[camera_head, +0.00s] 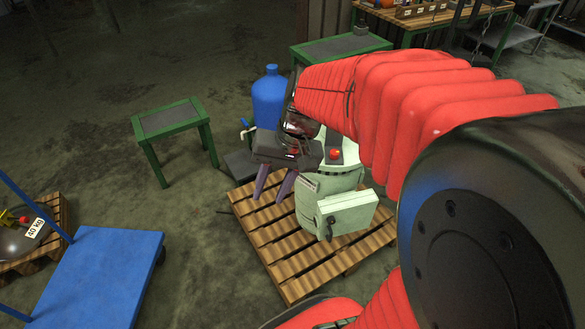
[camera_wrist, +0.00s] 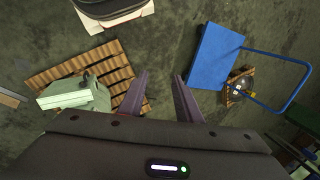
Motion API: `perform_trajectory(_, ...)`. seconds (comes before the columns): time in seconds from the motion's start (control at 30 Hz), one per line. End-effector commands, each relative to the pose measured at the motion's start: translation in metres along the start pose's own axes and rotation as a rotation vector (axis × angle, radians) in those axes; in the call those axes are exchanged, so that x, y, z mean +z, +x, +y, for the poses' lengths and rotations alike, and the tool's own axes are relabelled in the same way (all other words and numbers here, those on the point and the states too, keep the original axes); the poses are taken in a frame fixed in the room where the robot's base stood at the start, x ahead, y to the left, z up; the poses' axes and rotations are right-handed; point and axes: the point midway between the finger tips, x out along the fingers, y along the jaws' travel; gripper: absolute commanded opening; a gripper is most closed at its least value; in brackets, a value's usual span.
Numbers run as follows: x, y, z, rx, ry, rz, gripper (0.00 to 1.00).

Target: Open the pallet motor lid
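The pale green motor (camera_head: 318,190) stands on a wooden pallet (camera_head: 270,246). A box with a flat pale lid (camera_head: 347,213) sticks out from its near side; the lid looks shut, though its seam is too small to make out. My gripper (camera_head: 268,199) is to the left of the motor and above the pallet in the head view, with purple fingers apart and nothing between them. In the wrist view my gripper (camera_wrist: 160,80) is open. There the motor (camera_wrist: 96,94) and the lid (camera_wrist: 65,100) lie to the left of the fingers, not touching them.
A blue gas bottle (camera_head: 269,98) stands behind the gripper. A green-framed table (camera_head: 168,120) is at the left, another (camera_head: 340,48) at the back. A blue cart (camera_head: 105,275) and a second pallet (camera_head: 58,212) are at the lower left. Bare floor lies between.

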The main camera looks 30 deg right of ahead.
Motion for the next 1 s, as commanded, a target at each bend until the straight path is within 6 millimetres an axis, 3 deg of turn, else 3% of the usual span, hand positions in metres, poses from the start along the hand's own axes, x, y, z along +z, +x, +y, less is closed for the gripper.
perform_trajectory(0.57, -0.075, 0.062, 0.045, -0.241, 0.395, -0.223, 0.31)
perform_trajectory(1.0, -0.128, 0.117, 0.104, -0.474, 0.694, -0.336, 0.31)
